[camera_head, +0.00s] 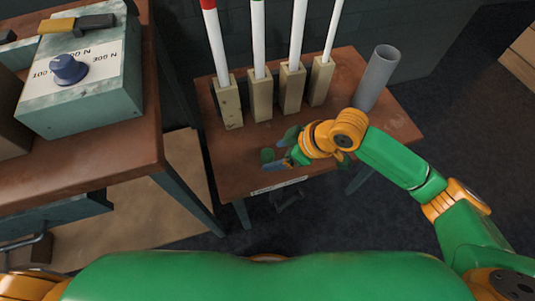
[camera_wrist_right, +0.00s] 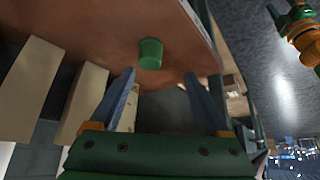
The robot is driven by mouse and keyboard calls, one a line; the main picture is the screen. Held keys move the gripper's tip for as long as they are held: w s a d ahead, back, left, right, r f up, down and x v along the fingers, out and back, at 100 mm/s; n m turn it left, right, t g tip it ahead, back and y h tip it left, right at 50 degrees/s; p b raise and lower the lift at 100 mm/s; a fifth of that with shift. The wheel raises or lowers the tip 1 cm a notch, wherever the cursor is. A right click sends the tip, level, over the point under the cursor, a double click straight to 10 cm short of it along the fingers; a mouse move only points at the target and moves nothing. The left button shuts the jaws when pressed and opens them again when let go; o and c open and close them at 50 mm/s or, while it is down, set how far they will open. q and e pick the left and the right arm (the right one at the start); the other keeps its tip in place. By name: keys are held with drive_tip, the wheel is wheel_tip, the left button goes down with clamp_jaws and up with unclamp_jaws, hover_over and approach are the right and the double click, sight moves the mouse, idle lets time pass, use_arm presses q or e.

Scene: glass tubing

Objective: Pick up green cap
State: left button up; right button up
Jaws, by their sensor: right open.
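A small green cap (camera_wrist_right: 150,53) stands on the brown table near its edge in the right wrist view. In the head view it shows as a small green shape (camera_head: 267,155) beside the fingers, partly hidden. My right gripper (camera_wrist_right: 159,75) is open, with its two dark blue fingers spread apart. The cap appears just beyond the fingertips, between their lines, with no visible contact. In the head view my right gripper (camera_head: 279,152) is low over the front part of the table. My left gripper is not in view.
Several wooden blocks (camera_head: 262,101) hold upright tubes (camera_head: 257,45) behind the gripper. A grey cylinder (camera_head: 375,78) stands at the table's back right. A box with a blue knob (camera_head: 68,69) sits on another table at left. The table front (camera_head: 236,178) is bare.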

sight(268, 154)
drive_tip(key=shift+w+d+r, duration=0.3)
drive_tip(key=shift+w+d, duration=0.2)
drive_tip(key=shift+w, duration=0.1)
drive_tip(key=shift+w+f, duration=0.15)
drive_tip(key=shift+f, duration=0.1)
drive_tip(key=b+x, duration=0.2)
drive_tip(key=x, duration=0.4)
drive_tip(key=shift+a+f, duration=0.15)
drive_tip(key=shift+f, duration=0.1)
clamp_jaws()
